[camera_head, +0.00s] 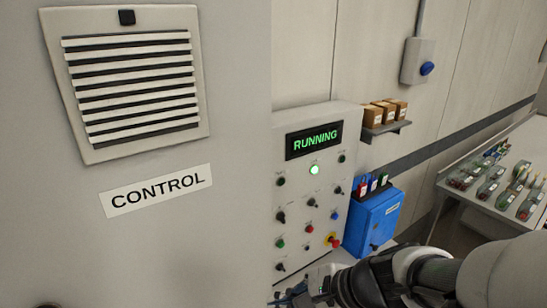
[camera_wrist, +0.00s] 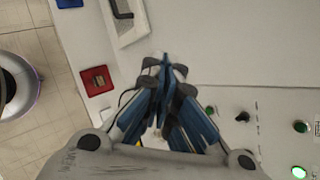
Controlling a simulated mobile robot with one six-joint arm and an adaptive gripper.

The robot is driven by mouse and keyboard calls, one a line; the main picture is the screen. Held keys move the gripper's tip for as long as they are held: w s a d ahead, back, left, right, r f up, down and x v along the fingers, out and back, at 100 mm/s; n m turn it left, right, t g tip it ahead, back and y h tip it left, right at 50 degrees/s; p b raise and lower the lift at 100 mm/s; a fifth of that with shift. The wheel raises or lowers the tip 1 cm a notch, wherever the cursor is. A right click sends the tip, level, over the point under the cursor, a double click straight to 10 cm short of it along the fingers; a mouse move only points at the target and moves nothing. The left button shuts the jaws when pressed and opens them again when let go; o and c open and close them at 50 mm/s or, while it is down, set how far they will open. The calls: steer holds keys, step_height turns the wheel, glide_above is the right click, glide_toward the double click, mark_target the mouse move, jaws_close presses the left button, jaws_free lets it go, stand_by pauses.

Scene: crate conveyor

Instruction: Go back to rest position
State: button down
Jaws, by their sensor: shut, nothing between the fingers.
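My gripper (camera_wrist: 166,75) is shut and empty in the wrist view, its blue-sided fingers together over the white surface beside the control panel (camera_wrist: 250,100). In the head view, my arm reaches in from the lower right and its end is low in front of the control panel (camera_head: 318,190). The gripper is only partly seen there, at the bottom edge. The panel's display (camera_head: 313,140) reads RUNNING in green, and a green lamp (camera_head: 314,169) below it is lit. Buttons and knobs cover the panel's face.
A grey cabinet (camera_head: 230,230) marked CONTROL fills the left. A blue box (camera_head: 377,220) hangs right of the panel, below a shelf (camera_head: 388,130) with small cartons. A table (camera_head: 460,196) with several items stands at the right. A red square tray (camera_wrist: 97,80) lies left of my gripper.

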steer(key=s+d+r+n+h, duration=0.5)
steer(key=s+d+n+h, duration=0.2)
steer(key=s+d+n, duration=0.5)
steer(key=s+n, duration=0.1)
steer(key=n, duration=0.2)
steer(key=shift+s+n+h, duration=0.25)
steer(key=shift+n+h, duration=0.05)
steer(key=shift+h, duration=0.1)
